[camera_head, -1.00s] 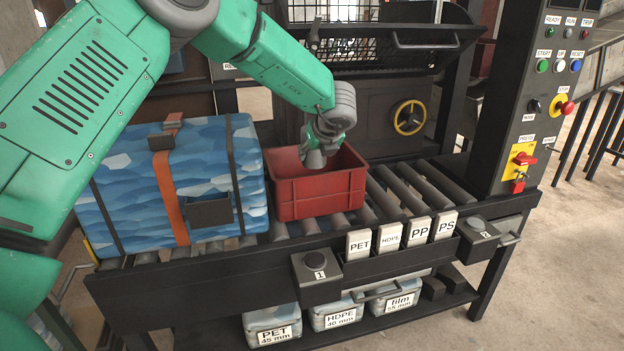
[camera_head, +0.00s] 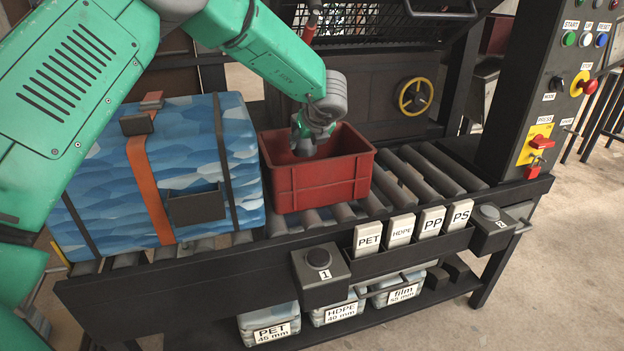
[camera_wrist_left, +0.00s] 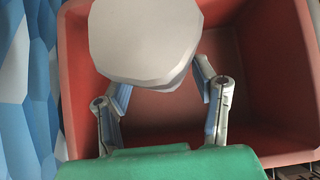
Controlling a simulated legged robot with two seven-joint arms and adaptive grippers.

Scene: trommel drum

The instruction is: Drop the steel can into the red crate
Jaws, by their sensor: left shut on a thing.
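The red crate (camera_head: 322,181) stands on the roller conveyor, right of the blue patterned bale. My left gripper (camera_head: 304,145) reaches down into the crate's opening from above, near its left side. In the left wrist view its two fingers (camera_wrist_left: 160,88) close on a pale grey, rounded thing (camera_wrist_left: 143,40), which I take to be the steel can. The can hangs over the crate's inside (camera_wrist_left: 255,75), and the crate floor below looks empty where it shows. In the head view the can is mostly hidden by the gripper and crate wall. My right gripper is in neither view.
The blue bale (camera_head: 170,185) with an orange strap sits close against the crate's left side. Bare rollers (camera_head: 425,172) lie to the right. Label blocks (camera_head: 400,229) and a button box (camera_head: 320,274) line the front edge. A control panel (camera_head: 560,90) stands at the right.

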